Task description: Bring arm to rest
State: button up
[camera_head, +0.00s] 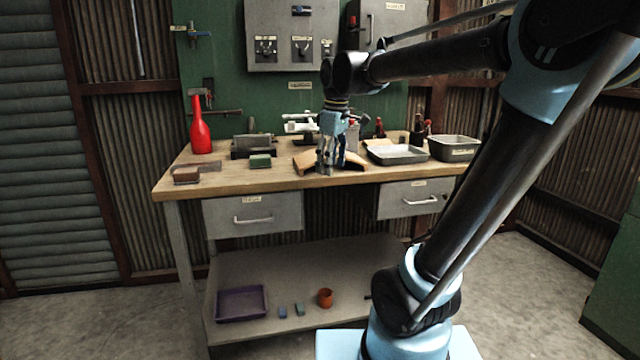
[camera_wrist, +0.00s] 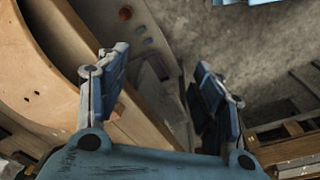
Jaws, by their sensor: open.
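My arm reaches from the right of the head view to the workbench (camera_head: 225,181). My gripper (camera_head: 330,168) points down near the bench's front edge, in front of a curved light-wood piece (camera_head: 305,163). The gripper hides the middle of this piece. In the wrist view my gripper (camera_wrist: 160,72) has its two blue-padded fingers spread apart with nothing held between them. The curved wood piece (camera_wrist: 35,70) lies to the left of the fingers there. The lower shelf and the floor show between and beyond the fingers.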

jog(key=s+d+f+m, duration=0.6)
jog(key=s+d+f, duration=0.2)
jog(key=f, duration=0.3)
jog(key=s+d+f+m+t, duration=0.1)
jog(key=s+d+f+m, duration=0.5)
jog(key=f, duration=0.5)
jog(key=s+d, duration=0.2)
jog(key=s, duration=0.1)
jog(key=shift+s+f+h, duration=0.2)
jog(key=shift+h, duration=0.2)
jog(key=shift+w+f, duration=0.2)
jog(key=shift+w, duration=0.2)
